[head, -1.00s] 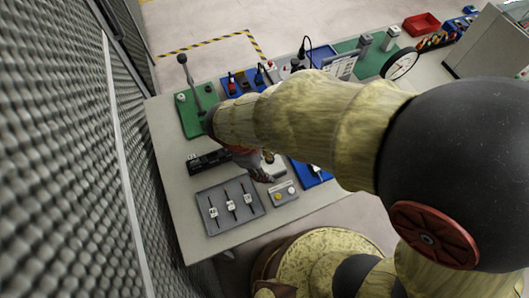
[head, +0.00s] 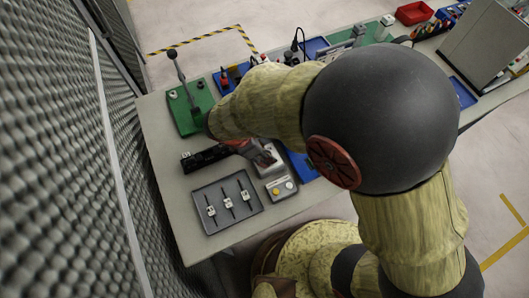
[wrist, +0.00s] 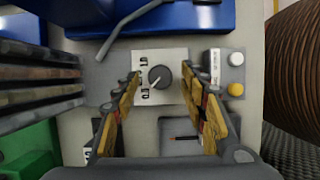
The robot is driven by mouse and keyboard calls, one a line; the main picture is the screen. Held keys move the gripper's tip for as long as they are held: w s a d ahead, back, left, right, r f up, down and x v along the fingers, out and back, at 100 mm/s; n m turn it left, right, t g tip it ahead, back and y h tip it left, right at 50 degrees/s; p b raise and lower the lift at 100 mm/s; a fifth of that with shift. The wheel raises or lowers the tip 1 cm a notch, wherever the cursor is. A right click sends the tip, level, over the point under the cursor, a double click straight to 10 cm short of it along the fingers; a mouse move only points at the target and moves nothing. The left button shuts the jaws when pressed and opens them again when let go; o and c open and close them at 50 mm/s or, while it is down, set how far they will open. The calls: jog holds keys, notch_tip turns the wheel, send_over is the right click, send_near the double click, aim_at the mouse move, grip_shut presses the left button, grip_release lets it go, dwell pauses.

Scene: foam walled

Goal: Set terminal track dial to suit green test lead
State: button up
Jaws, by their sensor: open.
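The dial (wrist: 160,77) is a round dark grey knob on a pale square plate (wrist: 178,58). Small dark marks stand to its left; its exact pointer setting is too small to read. My gripper (wrist: 160,115) is open, its orange-and-yellow padded fingers on either side of the dial in the wrist view, with nothing between them that I can see held. In the head view my gripper (head: 252,150) hangs over the pale dial plate (head: 270,158), partly covering it. A black track (head: 204,158) lies left of it. I cannot make out a green test lead.
A box with a white and a yellow button (wrist: 235,75) stands close right of the dial. A grey tray with three sliders (head: 228,204) lies near the bench's front. A green board with an upright lever (head: 186,110) stands behind. Blue panels (wrist: 180,18) border the plate.

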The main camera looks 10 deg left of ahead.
jog(key=shift+w+d+f, duration=0.1)
jog(key=shift+d+f, duration=0.05)
jog(key=shift+f, duration=0.35)
grip_shut()
dwell(0.3)
